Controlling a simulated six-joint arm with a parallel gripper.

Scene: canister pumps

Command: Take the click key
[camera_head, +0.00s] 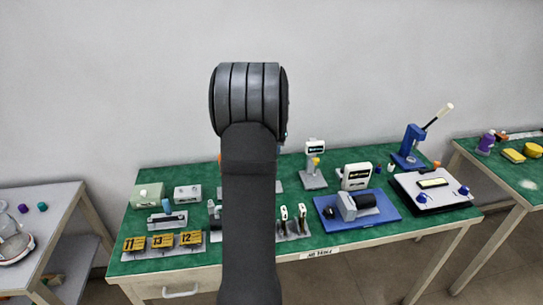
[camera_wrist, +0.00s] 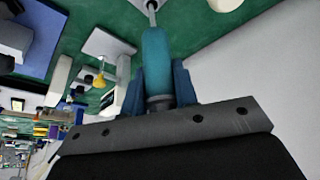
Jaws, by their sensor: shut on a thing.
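The click key, as far as I can tell, is the tool with a teal handle (camera_wrist: 154,55) and a thin metal shaft in the wrist view. My gripper (camera_wrist: 158,90) is shut on the lower end of this handle, with a blue finger on each side. The shaft runs to the top edge of the picture. Its far end is out of view, so I cannot tell whether it touches anything. In the head view my own arm hides the gripper and the held tool.
The green bench (camera_head: 310,252) carries yellow numbered blocks (camera_head: 163,241), a grey device on a blue base (camera_head: 360,207), a blue press (camera_head: 410,145) and a white board (camera_head: 433,188). A grey side table (camera_head: 60,195) stands left. Another green table (camera_head: 510,175) stands right.

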